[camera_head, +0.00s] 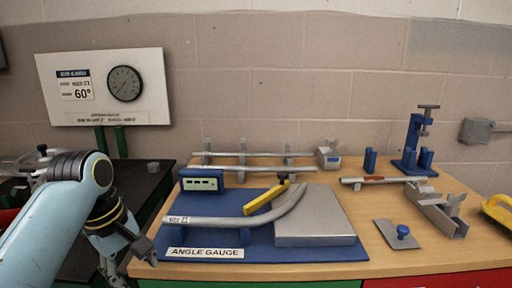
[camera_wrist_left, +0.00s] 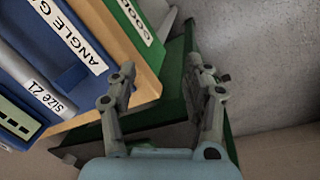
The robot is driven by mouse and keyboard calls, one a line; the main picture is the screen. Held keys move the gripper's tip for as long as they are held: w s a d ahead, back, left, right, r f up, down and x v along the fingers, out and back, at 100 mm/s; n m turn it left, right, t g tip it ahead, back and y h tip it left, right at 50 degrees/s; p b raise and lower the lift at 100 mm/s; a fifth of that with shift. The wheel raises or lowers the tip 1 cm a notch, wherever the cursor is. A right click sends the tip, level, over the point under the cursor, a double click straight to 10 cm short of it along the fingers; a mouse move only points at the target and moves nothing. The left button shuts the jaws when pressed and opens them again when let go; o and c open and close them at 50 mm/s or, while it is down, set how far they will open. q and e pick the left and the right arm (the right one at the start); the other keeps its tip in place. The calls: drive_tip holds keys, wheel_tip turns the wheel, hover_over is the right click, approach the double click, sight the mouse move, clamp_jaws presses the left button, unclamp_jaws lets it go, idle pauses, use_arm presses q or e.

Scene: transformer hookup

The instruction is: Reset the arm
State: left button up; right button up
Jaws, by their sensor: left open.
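My left arm comes in from the left in the head view, bent down at its wrist. My left gripper (camera_head: 128,262) hangs low beside the bench's front left corner. In the left wrist view the left gripper (camera_wrist_left: 168,85) has its two fingers spread apart with nothing between them. The fingers are over the bench's green side and the floor. My right arm and gripper are not in view.
A wooden bench (camera_head: 375,220) holds a blue angle gauge board (camera_head: 180,240) with a bent grey pipe (camera_head: 232,221) and yellow lever (camera_head: 265,198). A blue clamp stand (camera_head: 413,145) and metal channel (camera_head: 436,208) stand right. A dial sign (camera_head: 105,88) stands behind.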

use_arm(q)
drive_tip(key=s+a+r+m+t+y, duration=0.15)
drive_tip(key=s+m, duration=0.45)
drive_tip(key=s, duration=0.7)
drive_tip(key=s+a+m+y, duration=0.1)
drive_tip(key=s+a+m, duration=0.35)
drive_tip(key=s, duration=0.85)
wheel_tip(320, 180, down, 30)
drive_tip(key=s+a+m+g+b, duration=0.1)
drive_tip(key=s+b, duration=0.1)
drive_tip(key=s+a+f+g+b, duration=0.1)
drive_tip(key=s+f+b, duration=0.1)
drive_tip(key=s+f, duration=1.4)
drive_tip(key=shift+s+f, duration=0.35)
drive_tip(key=shift+s, duration=0.45)
drive_tip(key=shift+a, duration=0.1)
